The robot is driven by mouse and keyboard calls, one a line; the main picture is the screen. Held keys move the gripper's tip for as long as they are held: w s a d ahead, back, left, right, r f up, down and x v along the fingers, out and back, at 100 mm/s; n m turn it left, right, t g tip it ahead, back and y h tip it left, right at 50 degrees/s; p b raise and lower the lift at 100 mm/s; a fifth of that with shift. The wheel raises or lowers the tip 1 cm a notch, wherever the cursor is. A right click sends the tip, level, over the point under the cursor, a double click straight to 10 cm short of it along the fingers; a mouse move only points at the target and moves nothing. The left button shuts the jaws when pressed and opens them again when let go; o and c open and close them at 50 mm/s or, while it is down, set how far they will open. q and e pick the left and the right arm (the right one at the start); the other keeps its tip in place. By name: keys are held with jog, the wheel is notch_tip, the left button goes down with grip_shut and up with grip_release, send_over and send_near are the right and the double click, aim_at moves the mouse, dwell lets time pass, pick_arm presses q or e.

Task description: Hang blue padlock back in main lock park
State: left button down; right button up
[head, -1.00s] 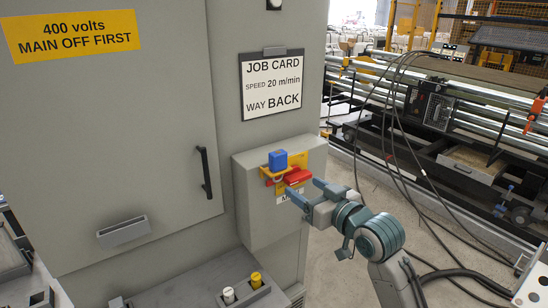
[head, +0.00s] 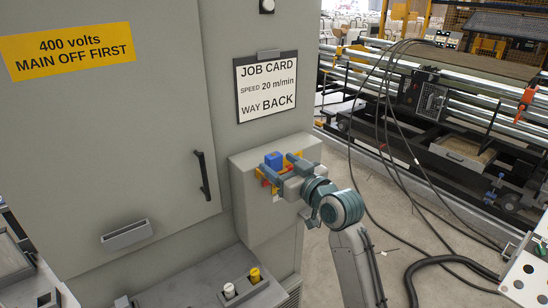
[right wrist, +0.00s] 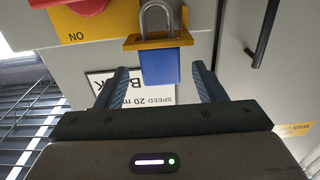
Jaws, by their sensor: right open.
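The blue padlock (head: 273,159) is at the yellow bracket (head: 260,173) on the grey box on the cabinet front. In the right wrist view, which is upside down, the blue padlock body (right wrist: 159,68) lines up between my open fingers, and its grey shackle (right wrist: 157,18) is at the yellow bracket (right wrist: 158,42). My right gripper (head: 278,163) is open, close in front of the padlock; I cannot tell whether the fingers touch it. A red switch handle (right wrist: 88,5) is beside it on a yellow plate marked ON. My left gripper is not in view.
The grey box (head: 243,200) sticks out from the cabinet below the job card (head: 267,86). A cabinet door handle (head: 201,175) is to the left. White and yellow knobs (head: 255,275) stand on the ledge below. Cables (head: 385,150) hang to the right over open floor.

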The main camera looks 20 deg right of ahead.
jog(key=shift+w+a+r, duration=0.1)
jog(key=shift+w+a, duration=0.15)
jog(key=shift+w, duration=0.3)
jog(key=shift+w+a, duration=0.15)
jog(key=shift+w, duration=0.1)
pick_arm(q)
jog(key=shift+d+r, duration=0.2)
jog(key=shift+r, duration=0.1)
pick_arm(e)
jog(key=shift+s, duration=0.1)
jog(key=c, duration=1.2)
